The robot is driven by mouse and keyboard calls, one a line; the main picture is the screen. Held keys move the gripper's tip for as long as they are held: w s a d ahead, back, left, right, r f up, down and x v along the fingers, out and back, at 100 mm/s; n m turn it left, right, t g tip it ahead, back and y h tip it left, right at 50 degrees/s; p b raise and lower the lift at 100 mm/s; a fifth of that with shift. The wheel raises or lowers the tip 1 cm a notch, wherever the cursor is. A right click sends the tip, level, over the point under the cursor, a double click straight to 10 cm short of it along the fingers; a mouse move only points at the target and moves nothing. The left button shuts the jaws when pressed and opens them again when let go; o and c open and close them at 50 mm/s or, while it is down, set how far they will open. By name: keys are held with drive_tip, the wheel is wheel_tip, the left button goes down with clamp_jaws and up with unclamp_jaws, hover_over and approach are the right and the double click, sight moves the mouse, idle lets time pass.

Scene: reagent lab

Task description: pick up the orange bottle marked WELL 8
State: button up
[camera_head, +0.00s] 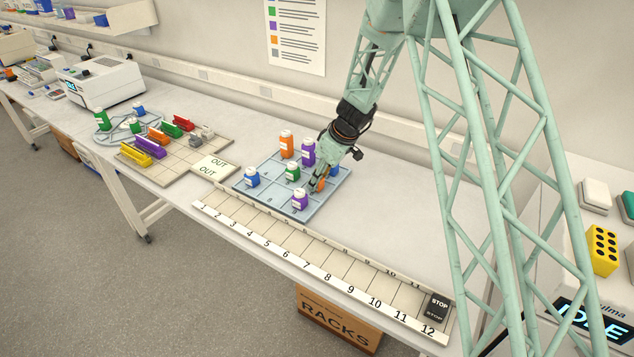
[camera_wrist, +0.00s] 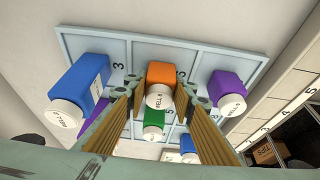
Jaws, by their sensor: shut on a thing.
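The orange bottle (camera_wrist: 161,76) with a white cap is between my gripper's fingers in the wrist view. The small print on its cap seems to start with WELL; I cannot read the number surely. My gripper (camera_head: 316,187) is shut on this bottle over the front right of the blue-grey tray (camera_head: 270,208). In the head view only part of the bottle (camera_head: 321,184) shows beside the fingers. I cannot tell whether its base is clear of the tray. A second orange bottle (camera_head: 287,144) stands at the tray's back.
Near the held bottle stand purple bottles (camera_head: 300,200) (camera_head: 308,153), a green bottle (camera_head: 293,172) and blue bottles (camera_head: 252,178) (camera_wrist: 82,85). A numbered strip (camera_head: 325,262) with a STOP block (camera_head: 437,306) runs along the front. The bench right of the tray is clear.

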drive_tip(key=shift+r, duration=0.15)
drive_tip(key=shift+r, duration=1.6)
drive_tip(key=s+b, duration=0.1)
drive_tip(key=s, duration=0.4)
drive_tip(key=s+d+r+b, duration=0.1)
drive_tip(key=s+b, duration=0.1)
drive_tip(key=s, duration=0.3)
drive_tip(key=s+d+b, duration=0.1)
drive_tip(key=s+b, duration=0.1)
drive_tip(key=s, duration=0.4)
drive_tip(key=shift+r, duration=0.25)
drive_tip(key=shift+w, duration=0.1)
